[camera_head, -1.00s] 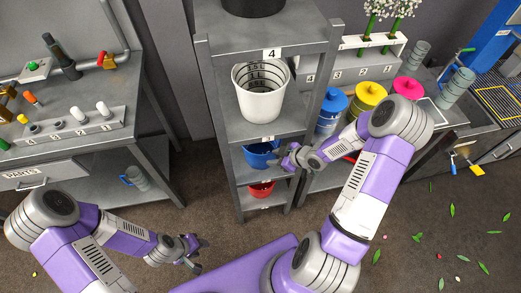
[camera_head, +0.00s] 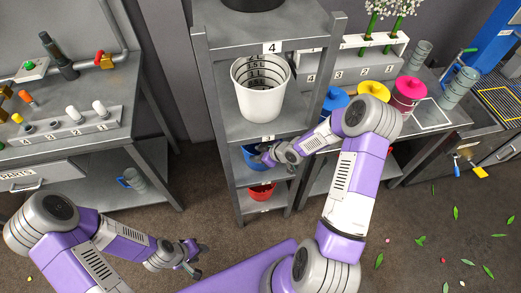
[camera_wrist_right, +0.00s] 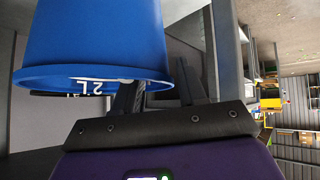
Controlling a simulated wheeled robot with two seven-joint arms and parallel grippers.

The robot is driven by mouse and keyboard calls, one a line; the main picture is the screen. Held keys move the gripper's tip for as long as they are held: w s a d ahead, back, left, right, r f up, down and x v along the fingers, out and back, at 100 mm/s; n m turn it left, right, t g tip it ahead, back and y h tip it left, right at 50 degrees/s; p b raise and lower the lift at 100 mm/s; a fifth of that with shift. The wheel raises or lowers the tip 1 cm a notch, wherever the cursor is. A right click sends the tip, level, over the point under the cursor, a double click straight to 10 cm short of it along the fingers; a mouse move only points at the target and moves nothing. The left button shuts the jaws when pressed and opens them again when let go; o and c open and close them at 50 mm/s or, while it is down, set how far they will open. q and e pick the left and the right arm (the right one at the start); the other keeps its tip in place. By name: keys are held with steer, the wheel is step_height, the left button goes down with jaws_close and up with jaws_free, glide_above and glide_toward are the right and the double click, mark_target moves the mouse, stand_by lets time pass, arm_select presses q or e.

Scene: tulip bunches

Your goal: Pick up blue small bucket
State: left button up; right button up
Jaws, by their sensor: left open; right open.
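The small blue bucket (camera_head: 249,158) stands on a middle shelf of the grey rack, partly hidden by my right gripper (camera_head: 264,156). In the right wrist view the blue bucket (camera_wrist_right: 95,38) fills the upper left, with its rim and a white "2 L" mark showing. My right gripper (camera_wrist_right: 155,92) is open there, with its fingers at the right part of the bucket's rim. I cannot tell whether they touch it. My left gripper (camera_head: 192,254) is open and empty, low over the floor at the left, away from the rack.
A large white bucket (camera_head: 261,92) stands on the shelf above, and a small red bucket (camera_head: 261,191) on the shelf below. The rack's post (camera_head: 312,120) is close to my right arm. A workbench (camera_head: 150,120) is at left. Pink, yellow and blue lidded containers stand at right.

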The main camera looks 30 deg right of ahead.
jaws_close()
stand_by(0.5)
